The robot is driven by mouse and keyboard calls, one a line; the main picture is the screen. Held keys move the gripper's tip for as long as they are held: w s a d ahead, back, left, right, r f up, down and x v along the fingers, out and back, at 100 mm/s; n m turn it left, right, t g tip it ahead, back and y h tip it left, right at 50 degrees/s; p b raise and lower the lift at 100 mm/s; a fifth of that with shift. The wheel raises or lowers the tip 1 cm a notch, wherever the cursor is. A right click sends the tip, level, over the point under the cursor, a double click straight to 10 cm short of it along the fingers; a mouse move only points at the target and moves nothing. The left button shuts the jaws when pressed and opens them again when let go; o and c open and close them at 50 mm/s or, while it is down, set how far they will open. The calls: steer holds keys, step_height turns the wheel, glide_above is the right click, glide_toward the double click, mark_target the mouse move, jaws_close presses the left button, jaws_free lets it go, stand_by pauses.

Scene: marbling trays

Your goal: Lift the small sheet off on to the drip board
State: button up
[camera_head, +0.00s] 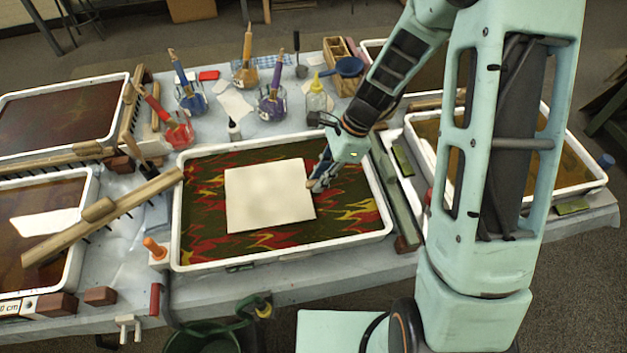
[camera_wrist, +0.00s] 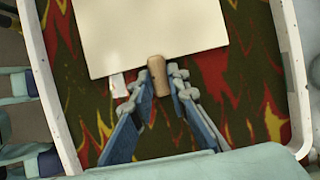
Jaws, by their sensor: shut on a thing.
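A cream sheet (camera_head: 268,195) lies over the red, yellow and dark green patterned bath of the middle white tray (camera_head: 285,255). It also shows in the wrist view (camera_wrist: 150,32), where a small white tab sticks out at its near edge. My gripper (camera_head: 318,184) is at the sheet's right edge. In the wrist view its fingertips (camera_wrist: 158,85) are shut on a short brown wooden piece (camera_wrist: 158,74), whose far end overlaps the sheet's edge. I cannot tell whether the piece grips the sheet. I cannot tell for sure which thing is the drip board.
A long green board (camera_head: 391,185) stands along the tray's right side. A wooden bar (camera_head: 110,212) with a handle lies across the left trays. Jars with brushes (camera_head: 271,100) and a yellow-capped bottle (camera_head: 316,98) stand behind the middle tray. Another tray (camera_head: 575,180) is at right, partly behind my arm.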

step_height(320, 180, up, 3)
steer(key=shift+f, duration=0.1)
steer(key=s+d+r+p, duration=0.2)
steer(key=s+d+r, duration=0.2)
steer(key=s+r, duration=0.6)
steer(key=s, duration=0.3)
steer(key=shift+s+d+r+p, duration=0.2)
steer(key=shift+r+p, duration=0.1)
steer(key=shift+r, duration=0.05)
steer(key=shift+h, duration=0.6)
steer(key=shift+r+p, duration=2.05)
steer(key=shift+p, duration=0.8)
steer(key=shift+r, duration=0.1)
step_height(320, 180, up, 7)
steer(key=p, duration=0.6)
steer(key=shift+p, duration=0.4)
